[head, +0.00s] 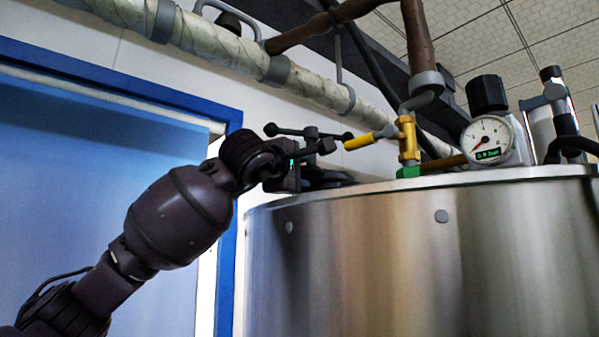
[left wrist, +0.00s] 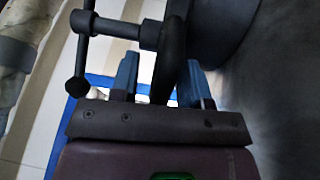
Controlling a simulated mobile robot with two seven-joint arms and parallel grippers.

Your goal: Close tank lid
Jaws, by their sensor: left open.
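The steel tank (head: 400,270) fills the lower right of the head view. A dark, flat round part (head: 330,181), apparently its lid or hatch rim, shows low behind my gripper on the tank top. A dark bar with knobbed ends (head: 285,131) stands above it. My left gripper (head: 318,149) is at the tank's upper left edge. In the left wrist view, its blue-tipped fingers (left wrist: 160,80) are open, with a dark curved piece (left wrist: 171,55) between them. Contact cannot be told. The knobbed bar (left wrist: 110,27) and a large dark round part (left wrist: 222,28) are beyond the fingers.
A yellow valve (head: 407,140) with a yellow lever stands just right of my gripper. A pressure gauge (head: 487,141) is further right. Wrapped pipes (head: 225,50) run overhead. A blue-framed door (head: 90,150) is behind my arm at left.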

